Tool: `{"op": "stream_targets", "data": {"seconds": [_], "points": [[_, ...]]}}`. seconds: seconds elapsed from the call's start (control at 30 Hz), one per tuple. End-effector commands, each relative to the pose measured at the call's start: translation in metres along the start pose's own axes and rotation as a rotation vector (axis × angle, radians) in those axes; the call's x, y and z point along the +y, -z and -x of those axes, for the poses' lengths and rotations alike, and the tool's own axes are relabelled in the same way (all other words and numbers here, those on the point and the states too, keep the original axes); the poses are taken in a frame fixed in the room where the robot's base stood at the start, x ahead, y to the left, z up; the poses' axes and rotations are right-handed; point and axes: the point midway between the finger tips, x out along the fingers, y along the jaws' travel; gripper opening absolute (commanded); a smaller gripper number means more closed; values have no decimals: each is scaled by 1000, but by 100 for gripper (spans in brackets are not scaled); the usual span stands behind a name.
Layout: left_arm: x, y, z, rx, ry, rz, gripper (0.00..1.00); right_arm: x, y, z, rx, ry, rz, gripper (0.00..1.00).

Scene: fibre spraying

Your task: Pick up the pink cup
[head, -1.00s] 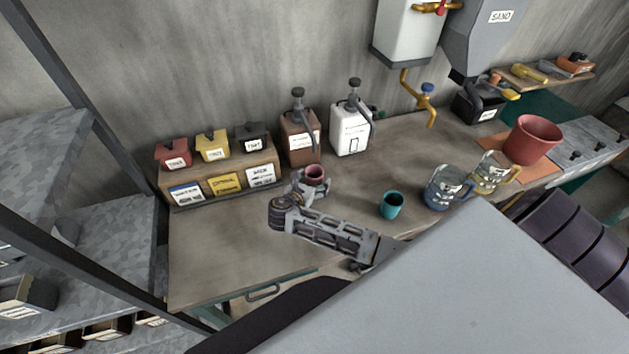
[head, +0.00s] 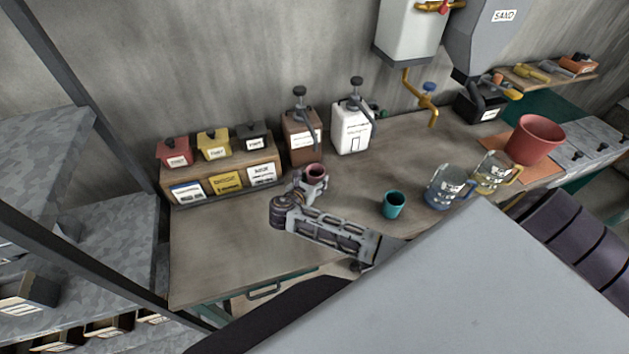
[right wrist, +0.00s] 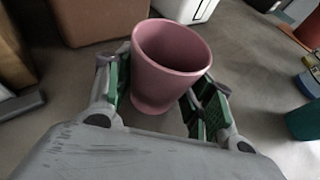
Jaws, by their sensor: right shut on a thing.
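The pink cup (head: 316,171) stands upright near the middle of the workbench, in front of the brown pump container. It shows large in the right wrist view (right wrist: 170,62). My right gripper (head: 312,186) is shut on it, with the green-padded fingers (right wrist: 163,95) on either side of the cup's body. The fingers hide part of the cup in the head view. I cannot tell whether the cup's base still touches the bench. My left gripper is not in view.
A teal cup (head: 393,205) stands to the right, then a blue-grey jug (head: 441,188) and a yellow-handled jug (head: 492,172). Behind are brown (head: 302,139) and white (head: 351,128) pump containers. Labelled bins (head: 214,145) stand at left. The bench (head: 230,245) is clear at front left.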

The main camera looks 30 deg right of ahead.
Motion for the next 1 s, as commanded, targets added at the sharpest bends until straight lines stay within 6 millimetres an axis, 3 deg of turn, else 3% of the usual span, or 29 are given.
{"op": "stream_targets", "data": {"seconds": [0.43,1.0], "points": [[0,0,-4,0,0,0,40,-3,-6,5,-1,0,-1,24],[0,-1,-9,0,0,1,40,-2,-44,21,-1,-1,-2,24]]}}
